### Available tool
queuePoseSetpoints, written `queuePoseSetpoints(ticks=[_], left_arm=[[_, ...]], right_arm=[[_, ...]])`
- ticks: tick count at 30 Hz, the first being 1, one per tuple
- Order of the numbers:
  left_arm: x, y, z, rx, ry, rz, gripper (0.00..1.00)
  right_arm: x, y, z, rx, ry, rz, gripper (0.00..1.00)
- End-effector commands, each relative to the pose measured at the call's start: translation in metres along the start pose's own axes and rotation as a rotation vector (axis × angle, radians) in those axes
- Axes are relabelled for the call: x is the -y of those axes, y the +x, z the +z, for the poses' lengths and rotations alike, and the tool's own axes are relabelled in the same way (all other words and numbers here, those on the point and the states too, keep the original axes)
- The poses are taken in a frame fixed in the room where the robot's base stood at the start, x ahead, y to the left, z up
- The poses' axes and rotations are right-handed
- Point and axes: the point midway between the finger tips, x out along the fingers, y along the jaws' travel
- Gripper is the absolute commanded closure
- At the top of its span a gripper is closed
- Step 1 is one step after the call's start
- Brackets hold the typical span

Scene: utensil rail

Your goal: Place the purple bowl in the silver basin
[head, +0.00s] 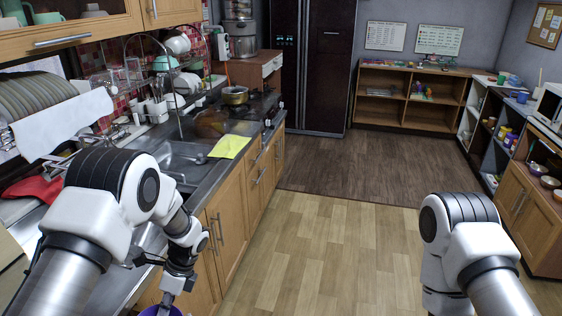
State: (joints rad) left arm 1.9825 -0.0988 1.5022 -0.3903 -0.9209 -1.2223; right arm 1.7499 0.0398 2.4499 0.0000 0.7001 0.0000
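The silver basin (186,157) is a metal sink set in the steel counter at left, and it looks empty where it shows. The purple bowl (149,311) shows only as a sliver of rim at the bottom edge of the head view; the rest is cut off. My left gripper (166,301) points down with its fingers at the bowl's rim, and it appears shut on it. The bowl appears in front of the counter's edge, nearer to me than the basin. My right arm comes in at lower right, but its gripper is out of view.
A yellow cloth (230,146) lies on the counter's edge right of the basin. A pot (235,95) stands on the stove behind. A dish rack (175,68) and a red cloth (36,188) are along the wall side. The floor (320,250) is clear.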

Motion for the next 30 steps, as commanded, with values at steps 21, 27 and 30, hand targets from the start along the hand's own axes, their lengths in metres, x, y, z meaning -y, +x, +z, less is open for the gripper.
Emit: queuePoseSetpoints(ticks=[21, 27, 30], left_arm=[[-0.019, -0.057, -0.067, -0.603, -1.460, 0.605, 1.00], [-0.019, -0.057, -0.067, -0.603, -1.459, 0.602, 1.00], [-0.019, -0.057, -0.067, -0.603, -1.458, 0.602, 1.00]], right_arm=[[0.000, 0.018, 0.000, 0.000, 0.000, 0.000, 0.60], [0.000, 0.018, 0.000, 0.000, 0.000, 0.000, 0.60], [0.000, 0.018, 0.000, 0.000, 0.000, 0.000, 0.60]])
